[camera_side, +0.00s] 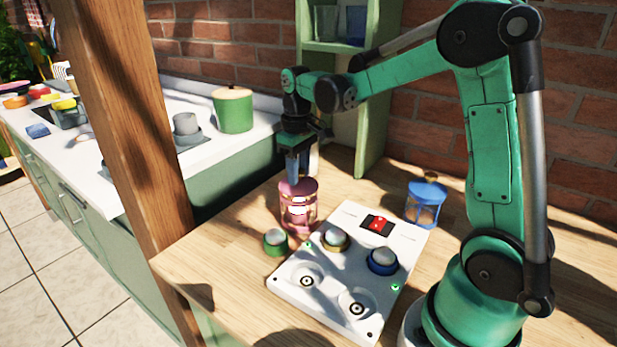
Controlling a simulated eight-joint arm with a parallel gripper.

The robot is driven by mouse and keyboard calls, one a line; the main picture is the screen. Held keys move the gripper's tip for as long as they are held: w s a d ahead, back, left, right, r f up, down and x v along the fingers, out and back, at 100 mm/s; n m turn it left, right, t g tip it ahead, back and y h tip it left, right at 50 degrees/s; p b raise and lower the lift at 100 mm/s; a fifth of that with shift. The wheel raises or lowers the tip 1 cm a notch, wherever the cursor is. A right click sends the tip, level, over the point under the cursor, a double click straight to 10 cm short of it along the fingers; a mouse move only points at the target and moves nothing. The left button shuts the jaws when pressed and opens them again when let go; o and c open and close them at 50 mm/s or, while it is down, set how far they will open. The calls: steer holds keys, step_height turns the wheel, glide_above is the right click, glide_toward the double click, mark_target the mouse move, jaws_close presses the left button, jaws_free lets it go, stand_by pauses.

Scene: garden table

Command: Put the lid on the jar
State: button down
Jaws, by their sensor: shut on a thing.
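A pink jar (298,213) with clear sides stands on the wooden table, left of the white panel. A pink lid (297,187) is at the top of the jar. My gripper (300,176) points straight down over this jar and is shut on the lid, its fingers hiding the lid's top. The lid looks level and in line with the jar, but I cannot tell whether it touches the rim or is fully seated. A blue jar (425,204) with a brown knob on top stands apart, behind the panel on the right.
A white panel (325,290) with a red switch (377,224), round knobs and sockets lies in front of the jars. A small green-based knob (276,242) stands at its left. A wooden post (130,120) rises at left. A green shelf (375,110) stands behind.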

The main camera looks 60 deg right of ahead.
steer(key=shift+f, duration=0.6)
steer(key=shift+c, duration=2.4)
jaws_free()
steer(key=shift+r, duration=0.1)
steer(key=shift+r, duration=2.7)
